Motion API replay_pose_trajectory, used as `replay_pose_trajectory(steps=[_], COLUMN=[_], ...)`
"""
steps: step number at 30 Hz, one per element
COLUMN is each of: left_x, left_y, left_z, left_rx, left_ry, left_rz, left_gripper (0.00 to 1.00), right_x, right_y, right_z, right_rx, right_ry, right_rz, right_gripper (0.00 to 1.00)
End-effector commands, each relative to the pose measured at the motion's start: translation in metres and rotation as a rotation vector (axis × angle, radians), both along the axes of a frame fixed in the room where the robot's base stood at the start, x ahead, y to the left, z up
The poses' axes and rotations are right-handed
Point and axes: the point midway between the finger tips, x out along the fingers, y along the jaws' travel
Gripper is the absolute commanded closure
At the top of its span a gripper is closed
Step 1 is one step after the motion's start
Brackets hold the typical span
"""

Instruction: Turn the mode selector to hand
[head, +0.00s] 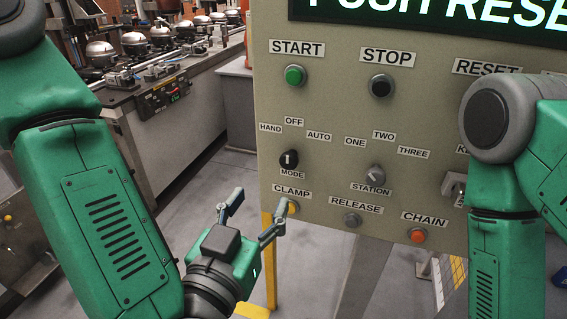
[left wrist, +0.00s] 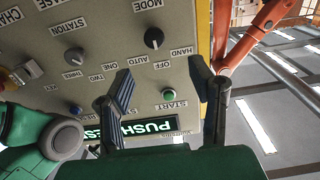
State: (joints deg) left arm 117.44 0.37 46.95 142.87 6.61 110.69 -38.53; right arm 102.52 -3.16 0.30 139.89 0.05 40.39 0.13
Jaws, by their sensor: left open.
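The mode selector (head: 288,160) is a black round knob with a white mark on the grey control panel (head: 330,100), under the labels HAND, OFF and AUTO. Its mark points about straight up, toward OFF. It also shows in the left wrist view (left wrist: 154,38), upside down. My left gripper (head: 256,214) is open and empty, below and left of the selector, apart from it. In the left wrist view its two fingers (left wrist: 161,82) are spread, with the selector beyond them. My right arm is at the right of the head view; its gripper is out of view.
The green START button (head: 294,75) and black STOP button (head: 381,85) sit above the selector. The station knob (head: 376,174) is to its right, the CLAMP button (head: 292,207) just below.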

Motion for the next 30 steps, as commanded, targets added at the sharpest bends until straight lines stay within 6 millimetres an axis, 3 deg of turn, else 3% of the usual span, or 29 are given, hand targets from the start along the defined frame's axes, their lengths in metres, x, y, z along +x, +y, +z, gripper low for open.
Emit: replay_pose_trajectory(steps=[2,6,15,21,30], left_x=[0.011,0.042,0.095,0.111,0.113], left_y=[-0.002,-0.015,-0.029,-0.033,-0.038], left_z=[-0.004,0.002,0.002,0.001,0.001], left_rx=[-0.008,0.0,-0.002,-0.003,0.001], left_ry=[-0.006,-0.006,-0.004,-0.003,-0.003], left_rz=[0.004,0.003,0.0,-0.001,-0.003], left_gripper=[0.51,0.51,0.51,0.51,0.51], right_x=[0.0,0.0,0.0,0.0,0.0], right_y=[0.0,0.0,0.0,0.0,0.0], right_z=[-0.017,-0.007,-0.004,-0.003,-0.003], right_rx=[0.0,0.0,-0.001,0.0,0.0], right_ry=[0.0,-0.001,-0.001,-0.001,-0.001], right_rz=[0.0,-0.001,-0.001,-0.001,-0.001], right_gripper=[0.4,0.4,0.4,0.4,0.4])
